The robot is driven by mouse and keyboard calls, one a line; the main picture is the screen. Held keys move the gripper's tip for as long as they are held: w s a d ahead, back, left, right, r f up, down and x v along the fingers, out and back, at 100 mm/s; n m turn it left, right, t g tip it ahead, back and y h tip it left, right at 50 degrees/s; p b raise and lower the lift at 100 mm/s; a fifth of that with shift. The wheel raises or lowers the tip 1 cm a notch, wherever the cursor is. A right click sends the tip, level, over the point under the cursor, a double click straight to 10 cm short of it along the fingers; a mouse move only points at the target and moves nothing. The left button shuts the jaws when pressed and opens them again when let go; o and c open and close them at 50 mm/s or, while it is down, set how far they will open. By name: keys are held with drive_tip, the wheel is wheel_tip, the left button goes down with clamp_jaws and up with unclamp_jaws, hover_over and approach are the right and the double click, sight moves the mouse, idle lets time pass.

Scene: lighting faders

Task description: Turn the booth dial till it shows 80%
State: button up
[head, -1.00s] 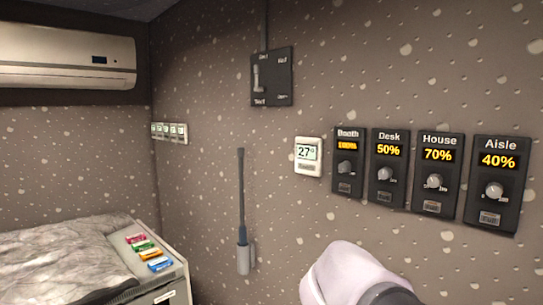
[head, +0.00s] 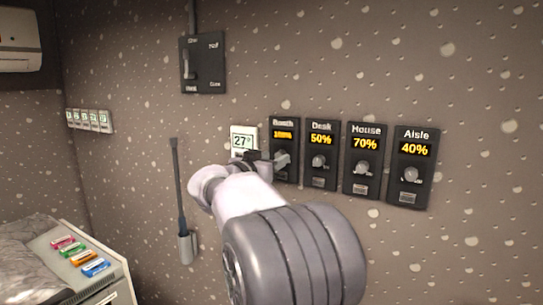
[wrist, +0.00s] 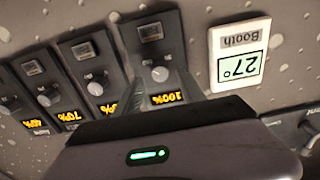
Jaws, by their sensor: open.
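The booth dial panel (head: 284,121) is dark, with "Booth" on top and an orange readout. The readout shows 100% in the upside-down wrist view (wrist: 168,98). My gripper (head: 279,160) is at the lower part of this panel. In the wrist view my gripper (wrist: 157,83) is open, with a dark finger on each side of the knob. I cannot tell whether either finger touches it.
To the right are the Desk (head: 321,155), House (head: 366,160) and Aisle (head: 412,170) dials, showing 50%, 70% and 40%. A white thermostat (head: 242,139) reading 27° is close on the left.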

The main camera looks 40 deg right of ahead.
drive_tip(key=shift+x, duration=1.1)
clamp_jaws()
drive_tip(key=shift+f+n, duration=0.1)
drive_tip(key=shift+n, duration=0.2)
drive_tip(key=n+b, duration=0.2)
drive_tip(key=n, duration=0.5)
drive_tip(key=n+b, duration=0.2)
drive_tip(key=n, duration=0.6)
drive_tip(key=shift+w+a, duration=0.1)
drive_tip(key=shift+w, duration=0.1)
drive_tip(key=n+p, duration=0.1)
drive_tip(key=n, duration=0.4)
drive_tip(key=shift+f+n+p, duration=0.1)
drive_tip(key=shift+n+p, duration=0.2)
drive_tip(key=shift+n, duration=0.1)
